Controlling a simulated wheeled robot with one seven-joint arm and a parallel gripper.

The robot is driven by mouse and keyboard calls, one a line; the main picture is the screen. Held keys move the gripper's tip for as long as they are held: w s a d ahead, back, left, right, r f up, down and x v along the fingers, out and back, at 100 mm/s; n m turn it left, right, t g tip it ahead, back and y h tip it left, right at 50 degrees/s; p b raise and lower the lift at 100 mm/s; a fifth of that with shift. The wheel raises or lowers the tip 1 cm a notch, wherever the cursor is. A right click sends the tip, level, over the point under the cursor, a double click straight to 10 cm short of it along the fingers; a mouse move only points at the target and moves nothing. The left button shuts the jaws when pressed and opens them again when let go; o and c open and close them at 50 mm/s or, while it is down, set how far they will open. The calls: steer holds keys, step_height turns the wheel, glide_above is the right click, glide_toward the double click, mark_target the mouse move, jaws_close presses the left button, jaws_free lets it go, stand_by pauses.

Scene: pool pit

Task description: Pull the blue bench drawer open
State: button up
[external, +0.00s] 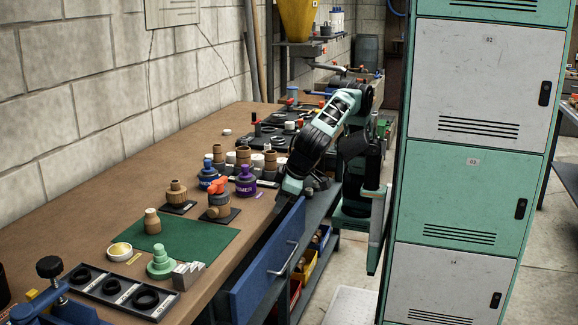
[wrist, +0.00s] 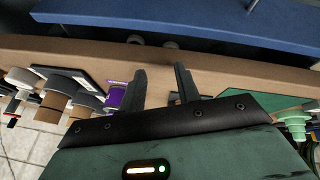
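The blue bench drawer (external: 262,272) shows its front panel under the bench's front edge, with a pale bar handle (external: 284,258) on it. My gripper (external: 303,186) is over the bench's front edge, beyond the drawer's far end and apart from the handle. In the wrist view my gripper (wrist: 162,84) has its two fingers apart with nothing between them.
The wooden bench (external: 105,207) carries bottles, a purple jar (external: 246,183), a green mat (external: 188,240) and a black tray with rings (external: 125,290). Coloured bins (external: 306,268) sit below the bench. A tall locker (external: 470,160) stands close on the right of my arm.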

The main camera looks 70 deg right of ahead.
steer(key=w+d+r+n+g+y+p, duration=0.1)
steer(key=w+d+r+n+g+p, duration=0.15)
steer(key=d+r+p, duration=1.3)
steer(key=w+d+r+n+g+p, duration=0.1)
steer(key=d+r+n+g+p, duration=0.55)
steer(key=p, duration=1.75)
steer(key=n+t+b, duration=0.6)
steer(key=b, duration=0.7)
glide_above(288, 261)
steer(key=s, duration=0.4)
steer(key=s+x, duration=0.2)
steer(key=x, duration=0.7)
steer(key=s+f+x, duration=0.1)
steer(key=s+x, duration=0.1)
steer(key=x, duration=0.7)
steer(key=b+x, duration=0.3)
steer(key=x, duration=0.2)
steer(key=b+x, duration=0.4)
steer(key=x, duration=0.2)
steer(key=b+x, duration=0.3)
steer(key=x, duration=0.2)
steer(key=shift+w+f+b, duration=0.1)
steer(key=shift+w+b, duration=0.2)
jaws_close()
